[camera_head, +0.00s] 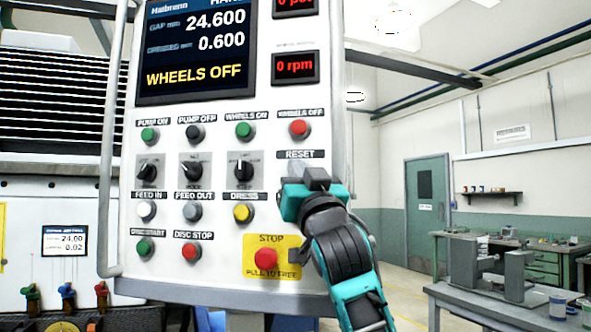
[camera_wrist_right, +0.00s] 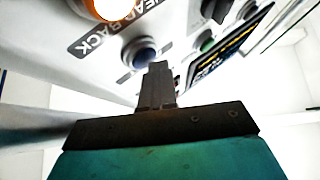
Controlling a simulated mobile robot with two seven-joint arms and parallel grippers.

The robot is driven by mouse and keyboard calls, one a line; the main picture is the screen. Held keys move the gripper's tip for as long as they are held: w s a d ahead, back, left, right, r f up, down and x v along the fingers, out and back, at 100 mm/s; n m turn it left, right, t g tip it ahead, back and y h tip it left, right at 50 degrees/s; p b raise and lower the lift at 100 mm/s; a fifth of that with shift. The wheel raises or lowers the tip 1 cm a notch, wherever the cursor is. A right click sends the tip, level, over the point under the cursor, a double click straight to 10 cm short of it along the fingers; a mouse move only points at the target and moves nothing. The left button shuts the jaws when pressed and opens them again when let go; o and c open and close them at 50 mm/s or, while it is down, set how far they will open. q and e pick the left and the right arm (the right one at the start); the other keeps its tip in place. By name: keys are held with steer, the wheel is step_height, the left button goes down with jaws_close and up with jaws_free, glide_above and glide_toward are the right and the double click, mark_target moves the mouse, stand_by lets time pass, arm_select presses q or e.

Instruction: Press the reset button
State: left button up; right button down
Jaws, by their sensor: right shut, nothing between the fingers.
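The RESET label (camera_head: 300,154) is on the white control panel (camera_head: 215,225), below the red WHEELS OFF button. In the head view my right gripper (camera_head: 314,174) is just below this label and hides the button there. In the right wrist view a dark blue button in a pale ring (camera_wrist_right: 141,53) lies just beyond the shut, empty fingertips (camera_wrist_right: 158,68); its place beside the HEAD BACK label fits the reset button. The fingertips overlap its edge in the picture; I cannot tell whether they touch it. My left gripper is out of view.
A lit orange button (camera_wrist_right: 106,8) is close by in the right wrist view. The red STOP button (camera_head: 266,257) on its yellow plate and the yellow DRESS button (camera_head: 243,212) are left of my right arm. A grey workbench (camera_head: 490,298) stands at the right.

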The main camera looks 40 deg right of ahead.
steer(key=shift+s+a+f, duration=0.15)
steer(key=shift+s+a, duration=0.2)
steer(key=shift+s, duration=0.25)
steer(key=s+a, duration=0.3)
steer(key=shift+s+a, duration=0.25)
steer(key=shift+a, duration=0.15)
stand_by(0.7)
